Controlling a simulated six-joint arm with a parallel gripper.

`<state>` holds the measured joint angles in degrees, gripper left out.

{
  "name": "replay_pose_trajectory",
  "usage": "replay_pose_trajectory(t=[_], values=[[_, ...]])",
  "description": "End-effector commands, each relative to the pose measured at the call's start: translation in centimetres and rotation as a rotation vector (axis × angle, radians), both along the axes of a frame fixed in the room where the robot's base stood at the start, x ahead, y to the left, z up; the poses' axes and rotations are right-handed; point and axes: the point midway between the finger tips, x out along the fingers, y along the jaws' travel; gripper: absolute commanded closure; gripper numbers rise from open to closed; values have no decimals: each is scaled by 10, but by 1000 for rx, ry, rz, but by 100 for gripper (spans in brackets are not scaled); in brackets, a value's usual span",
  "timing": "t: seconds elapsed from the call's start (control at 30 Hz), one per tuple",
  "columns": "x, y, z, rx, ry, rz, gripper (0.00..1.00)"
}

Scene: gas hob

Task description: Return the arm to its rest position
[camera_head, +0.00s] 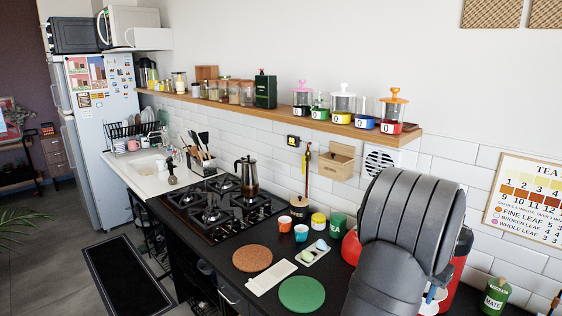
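My arm's large grey link fills the lower right of the head view. My gripper does not show in this view. The gas hob (205,212) with black grates is set in the dark worktop at the middle.
A cork mat (252,258), a white tray (271,278) and a green mat (302,293) lie on the worktop left of my arm. Small cups (285,223) stand near the wall. A wooden shelf (230,103) with jars runs along the wall above.

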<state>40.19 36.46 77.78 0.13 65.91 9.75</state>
Motion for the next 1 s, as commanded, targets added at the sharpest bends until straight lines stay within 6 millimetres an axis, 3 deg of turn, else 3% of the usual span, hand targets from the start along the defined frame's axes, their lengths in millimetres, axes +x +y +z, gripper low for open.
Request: replay_pose_trajectory(t=[0.37,0.47,0.7,1.0], values=[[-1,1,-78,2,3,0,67],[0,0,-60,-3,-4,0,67],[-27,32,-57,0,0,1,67],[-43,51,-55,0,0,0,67]])
